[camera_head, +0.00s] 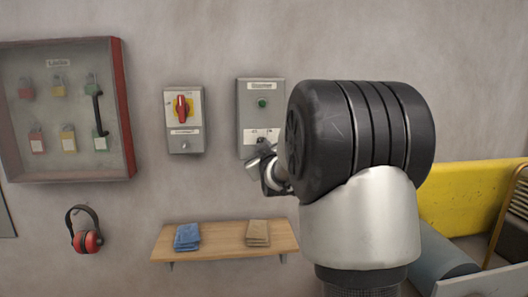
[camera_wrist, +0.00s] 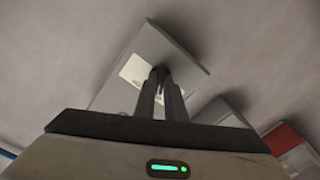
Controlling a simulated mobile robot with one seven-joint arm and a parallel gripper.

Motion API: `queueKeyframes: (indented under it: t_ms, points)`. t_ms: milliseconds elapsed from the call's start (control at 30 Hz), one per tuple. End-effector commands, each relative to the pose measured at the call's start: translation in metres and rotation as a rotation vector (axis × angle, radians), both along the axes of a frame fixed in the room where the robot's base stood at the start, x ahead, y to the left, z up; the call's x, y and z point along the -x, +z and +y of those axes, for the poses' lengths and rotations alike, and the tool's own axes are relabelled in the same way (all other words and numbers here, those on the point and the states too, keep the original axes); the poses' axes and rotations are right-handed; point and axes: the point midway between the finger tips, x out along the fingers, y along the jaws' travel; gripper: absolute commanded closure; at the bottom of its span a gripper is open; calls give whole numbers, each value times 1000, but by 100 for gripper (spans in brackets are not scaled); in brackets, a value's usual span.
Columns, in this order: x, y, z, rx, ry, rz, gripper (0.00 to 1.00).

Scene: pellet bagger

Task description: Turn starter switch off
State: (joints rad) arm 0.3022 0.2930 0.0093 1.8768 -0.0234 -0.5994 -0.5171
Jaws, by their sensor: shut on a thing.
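The grey starter box (camera_head: 248,112) is on the wall, with a label on top, a round green button or lamp and a white label plate lower down. It also shows tilted in the wrist view (camera_wrist: 181,50). My gripper (camera_head: 260,150) is at the lower part of this box. In the wrist view my gripper's fingers (camera_wrist: 159,73) are close together over the white label plate, shut on the starter switch. The switch itself is mostly hidden by the fingers, and I cannot tell which position it is in.
A grey isolator box (camera_head: 184,142) with a red and yellow rotary handle is left of the starter box. Farther left is a lock cabinet (camera_head: 129,110). A wooden shelf (camera_head: 215,246) with blue and tan cloths is below. Red ear defenders (camera_head: 87,240) hang at lower left.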

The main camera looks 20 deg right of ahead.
Motion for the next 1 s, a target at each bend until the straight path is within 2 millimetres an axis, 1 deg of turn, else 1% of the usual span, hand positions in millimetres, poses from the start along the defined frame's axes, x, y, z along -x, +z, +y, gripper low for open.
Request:
queueKeyframes:
  t_ms: [367,400,500,833,933,1000]
  points:
    - [0,0,0,6,-1,3,100]
    - [0,0,0,6,-1,3,87]
    - [0,0,0,6,-1,3,71]
    - [2,0,0,5,0,1,71]
    - [10,0,3,6,0,2,71]
    - [21,0,6,5,0,3,71]
